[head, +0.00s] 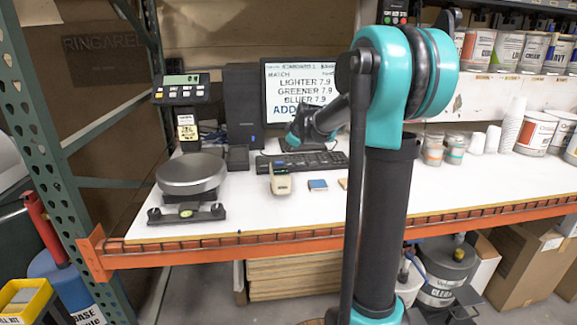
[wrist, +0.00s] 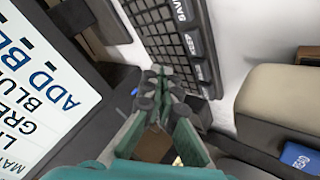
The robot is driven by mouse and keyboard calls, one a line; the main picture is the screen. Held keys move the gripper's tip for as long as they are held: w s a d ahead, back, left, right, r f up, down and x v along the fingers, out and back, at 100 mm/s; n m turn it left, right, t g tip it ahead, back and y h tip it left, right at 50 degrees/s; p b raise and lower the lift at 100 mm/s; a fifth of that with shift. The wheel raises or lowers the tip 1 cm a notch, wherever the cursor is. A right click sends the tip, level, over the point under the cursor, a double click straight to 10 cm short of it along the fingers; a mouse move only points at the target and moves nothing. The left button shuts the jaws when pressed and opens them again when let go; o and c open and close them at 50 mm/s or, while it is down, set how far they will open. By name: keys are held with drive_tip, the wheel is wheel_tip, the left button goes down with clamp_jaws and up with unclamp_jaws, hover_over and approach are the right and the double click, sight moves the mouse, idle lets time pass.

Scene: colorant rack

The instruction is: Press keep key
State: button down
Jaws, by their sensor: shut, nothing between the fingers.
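The black keyboard (head: 318,161) lies on the white bench in front of the monitor. In the wrist view the keyboard (wrist: 160,28) runs from the top edge down to my fingertips. Some of its larger keys carry white labels; one reads like "SAVE" (wrist: 182,10), and the two below it (wrist: 190,42) are too small to read. I cannot make out which one is the keep key. My gripper (wrist: 165,80) is shut and empty, its fingertips over the keyboard's near end in the picture; I cannot tell whether they touch.
The monitor (head: 300,92) stands behind the keyboard and shows in the wrist view (wrist: 45,100). A beige handheld meter (head: 281,180) lies in front of the keyboard. A scale (head: 191,175) stands left; cups and cans (head: 537,130) stand right. The bench front is mostly clear.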

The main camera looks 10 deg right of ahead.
drive_tip(key=shift+f, duration=1.8)
drive_tip(key=shift+f, duration=0.1)
drive_tip(key=shift+f, duration=0.3)
drive_tip(key=shift+f, duration=0.35)
idle(0.6)
idle(0.3)
drive_tip(key=shift+r, duration=0.75)
drive_tip(key=shift+r, duration=2.55)
drive_tip(key=shift+s, duration=0.1)
